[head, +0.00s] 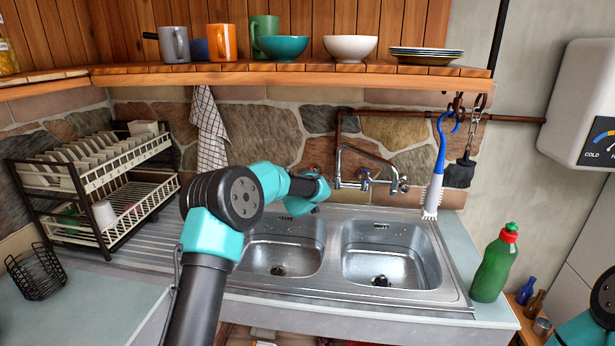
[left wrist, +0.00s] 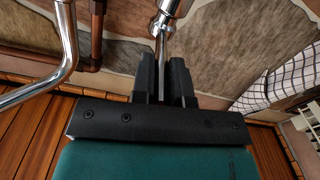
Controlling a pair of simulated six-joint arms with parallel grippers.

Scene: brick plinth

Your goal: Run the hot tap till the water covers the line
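The chrome tap (head: 370,155) is on the stone wall behind the sink, its spout reaching over the right basin (head: 390,255). A blue mark shows on its fitting. My left gripper (head: 318,190) is at the tap's left side, beside a small reddish spot that looks like the hot mark. In the left wrist view, the gripper fingers (left wrist: 162,82) are close together on either side of a thin chrome tap lever (left wrist: 161,50), which sits between them. No water shows from the spout. My right gripper is out of view.
A blue-handled brush (head: 438,165) and a black item (head: 460,172) hang right of the tap. A green bottle (head: 495,262) stands right of the sink. A dish rack (head: 90,185) stands left; a shelf (head: 300,76) with crockery runs above.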

